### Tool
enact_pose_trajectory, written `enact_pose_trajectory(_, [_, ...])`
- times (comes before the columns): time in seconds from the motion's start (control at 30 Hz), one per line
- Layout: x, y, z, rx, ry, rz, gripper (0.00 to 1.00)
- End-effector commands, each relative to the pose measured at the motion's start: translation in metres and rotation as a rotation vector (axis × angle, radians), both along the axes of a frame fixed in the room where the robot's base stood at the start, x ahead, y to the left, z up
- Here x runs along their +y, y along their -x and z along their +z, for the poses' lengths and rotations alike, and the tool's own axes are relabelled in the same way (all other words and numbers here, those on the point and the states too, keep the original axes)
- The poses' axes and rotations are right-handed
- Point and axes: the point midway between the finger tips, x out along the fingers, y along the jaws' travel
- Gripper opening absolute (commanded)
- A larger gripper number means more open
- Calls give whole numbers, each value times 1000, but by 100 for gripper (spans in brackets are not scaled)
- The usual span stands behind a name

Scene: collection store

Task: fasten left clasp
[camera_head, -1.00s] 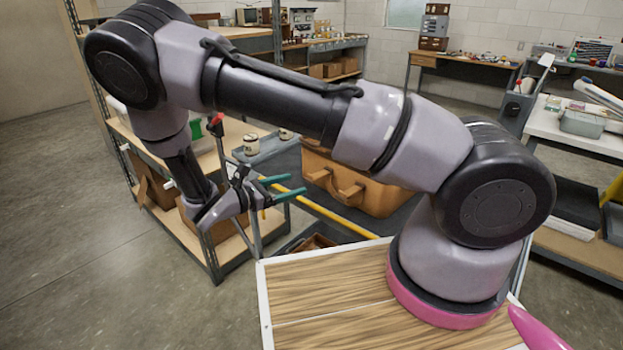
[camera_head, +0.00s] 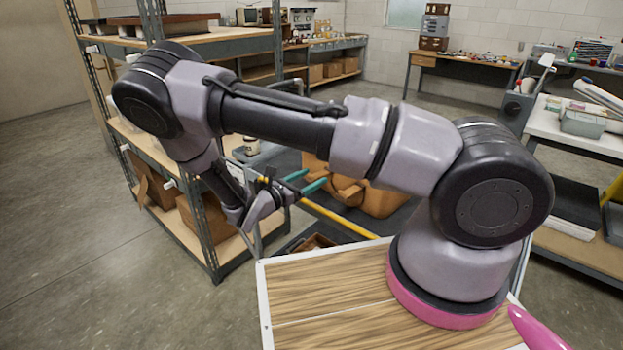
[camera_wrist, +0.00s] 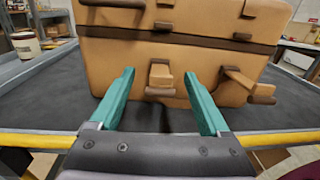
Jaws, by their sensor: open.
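A tan case (camera_wrist: 130,57) with a brown band stands on a dark surface; in the head view (camera_head: 385,201) my arm partly covers it. Its front carries a left clasp (camera_wrist: 160,76) and a right clasp (camera_wrist: 248,84), each with a brown end bar. The right clasp juts out from the front. The left clasp seems to jut toward me, but its angle is hard to tell. My gripper (camera_head: 313,178) is open and empty in front of the case. In the wrist view, its green fingers (camera_wrist: 159,82) frame the left clasp; contact is not visible.
A yellow edge bar (camera_head: 338,219) runs along the near side of the dark surface. A white jar (camera_wrist: 26,45) stands left of the case. Shelving (camera_head: 200,215) stands close to my arm on the left.

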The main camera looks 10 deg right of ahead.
Motion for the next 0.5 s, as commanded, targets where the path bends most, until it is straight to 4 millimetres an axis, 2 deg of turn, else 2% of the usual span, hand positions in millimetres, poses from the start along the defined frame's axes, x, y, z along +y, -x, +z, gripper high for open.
enact_pose_trajectory(0.33, [-5,-3,0,-1,-1,1,80])
enact_pose_trajectory(0.37, [-5,-3,0,-1,-1,1,76])
enact_pose_trajectory(0.5, [-4,-3,0,-1,-1,1,22])
